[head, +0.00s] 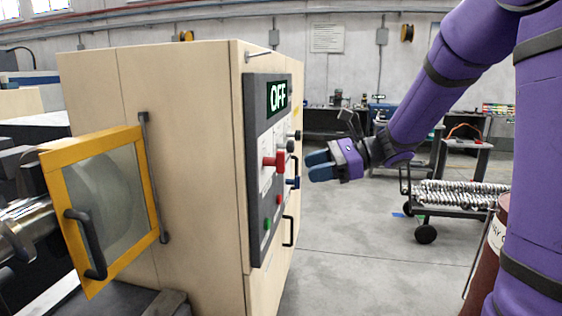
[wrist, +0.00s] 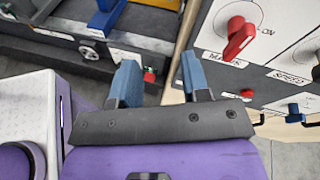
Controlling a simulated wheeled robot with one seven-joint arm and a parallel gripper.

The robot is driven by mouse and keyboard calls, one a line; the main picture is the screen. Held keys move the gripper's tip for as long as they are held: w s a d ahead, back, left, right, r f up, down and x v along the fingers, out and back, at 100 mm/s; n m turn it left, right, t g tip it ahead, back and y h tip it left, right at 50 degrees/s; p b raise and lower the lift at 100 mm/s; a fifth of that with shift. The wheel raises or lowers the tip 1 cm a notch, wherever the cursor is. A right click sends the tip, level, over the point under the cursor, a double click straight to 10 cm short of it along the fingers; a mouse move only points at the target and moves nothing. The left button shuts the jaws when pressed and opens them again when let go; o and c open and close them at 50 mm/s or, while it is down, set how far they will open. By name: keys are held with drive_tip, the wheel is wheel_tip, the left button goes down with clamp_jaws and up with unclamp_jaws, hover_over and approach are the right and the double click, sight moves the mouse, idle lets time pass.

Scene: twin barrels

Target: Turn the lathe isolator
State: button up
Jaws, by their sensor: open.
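The tan lathe cabinet carries a dark control panel (head: 257,150) with a lit OFF display (head: 277,97). A red rotary handle (head: 275,161) sticks out of the panel; it also shows in the wrist view (wrist: 239,38), on a white plate marked ON. A blue handle (head: 293,183) and a dark knob (head: 291,147) sit near it. I cannot read which label names the isolator. My gripper (head: 319,166) is open and empty, right of the panel and apart from it. In the wrist view its blue fingertips (wrist: 160,75) are spread, left of the red handle.
A yellow-framed guard door (head: 152,205) stands on the left. Green (head: 267,223) and red (head: 279,199) buttons are low on the panel. A loaded cart (head: 460,194) and a dark red barrel (head: 487,255) are at right. Floor between cabinet and cart is clear.

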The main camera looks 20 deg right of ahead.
sight(281, 173)
drive_tip(key=w+d+f+m+t+y, duration=0.1)
drive_tip(key=w+d+f+m+t, duration=0.1)
drive_tip(key=w+d+m+t, duration=0.5)
drive_tip(key=w+a, duration=0.2)
drive_tip(key=a, duration=0.1)
drive_tip(key=w+a+n+g, duration=0.1)
drive_tip(key=w+a, duration=0.1)
drive_tip(key=a, duration=0.2)
drive_tip(key=w+a+g, duration=0.1)
drive_tip(key=w+a, duration=0.1)
drive_tip(key=a, duration=0.2)
drive_tip(key=shift+f, duration=0.1)
drive_tip(key=c, duration=0.7)
